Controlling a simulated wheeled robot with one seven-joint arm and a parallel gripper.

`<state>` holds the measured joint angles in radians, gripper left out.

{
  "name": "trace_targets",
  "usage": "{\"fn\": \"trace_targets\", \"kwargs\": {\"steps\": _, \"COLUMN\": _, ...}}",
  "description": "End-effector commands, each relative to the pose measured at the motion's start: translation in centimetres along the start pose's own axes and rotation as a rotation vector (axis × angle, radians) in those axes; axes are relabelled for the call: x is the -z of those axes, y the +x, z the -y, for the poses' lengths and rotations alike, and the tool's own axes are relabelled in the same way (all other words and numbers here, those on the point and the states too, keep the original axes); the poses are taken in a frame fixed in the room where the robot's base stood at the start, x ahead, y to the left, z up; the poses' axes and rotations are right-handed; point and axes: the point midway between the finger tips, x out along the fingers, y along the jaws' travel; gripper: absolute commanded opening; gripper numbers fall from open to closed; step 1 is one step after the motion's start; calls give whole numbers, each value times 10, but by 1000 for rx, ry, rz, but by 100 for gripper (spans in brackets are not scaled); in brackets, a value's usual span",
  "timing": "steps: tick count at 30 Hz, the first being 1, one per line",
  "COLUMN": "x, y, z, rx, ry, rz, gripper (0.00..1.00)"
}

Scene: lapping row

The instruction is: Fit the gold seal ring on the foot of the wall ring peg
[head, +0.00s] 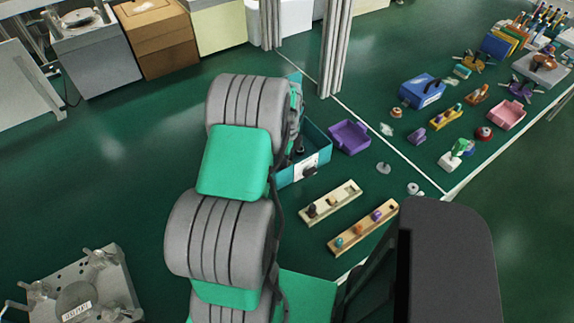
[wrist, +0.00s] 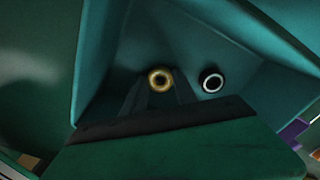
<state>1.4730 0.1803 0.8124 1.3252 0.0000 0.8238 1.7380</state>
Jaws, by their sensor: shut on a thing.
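The gold seal ring (wrist: 153,76) is at the tips of my gripper (wrist: 160,82) in the wrist view. The two dark fingers are shut on it, and its round opening faces the camera. Just right of it and apart from it is a round dark thing with a white rim (wrist: 211,75). It may be the wall ring peg seen end-on; I cannot tell for sure. Its foot is not visible. In the head view my arm hides the ring and most of my gripper.
Teal walls (wrist: 215,25) surround the ring in the wrist view. The head view shows a teal open box (head: 317,139) beside my arm.

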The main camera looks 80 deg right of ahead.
Motion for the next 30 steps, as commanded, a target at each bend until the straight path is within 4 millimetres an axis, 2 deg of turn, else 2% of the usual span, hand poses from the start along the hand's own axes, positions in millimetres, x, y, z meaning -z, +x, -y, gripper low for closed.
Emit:
{"fn": "trace_targets", "kwargs": {"steps": 3, "x": 0, "y": 0, "z": 0, "rx": 0, "ry": 0, "rz": 0, "gripper": 0}}
{"fn": "trace_targets", "kwargs": {"steps": 13, "x": 0, "y": -5, "z": 1, "rx": 3, "ry": 0, "rz": 0, "gripper": 0}}
{"fn": "trace_targets", "kwargs": {"steps": 17, "x": 0, "y": -28, "z": 2, "rx": 7, "ry": 0, "rz": 1, "gripper": 0}}
{"fn": "trace_targets", "kwargs": {"steps": 24, "x": 0, "y": -83, "z": 1, "rx": 4, "ry": 0, "rz": 1, "gripper": 0}}
{"fn": "trace_targets", "kwargs": {"steps": 26, "x": -2, "y": -92, "z": 0, "rx": 3, "ry": -9, "rz": 0, "gripper": 0}}
{"fn": "trace_targets", "kwargs": {"steps": 29, "x": -16, "y": -102, "z": -5, "rx": 1, "ry": -71, "rz": 0, "gripper": 0}}
{"fn": "trace_targets", "kwargs": {"steps": 30, "x": -26, "y": -105, "z": -8, "rx": 1, "ry": -117, "rz": 0, "gripper": 0}}
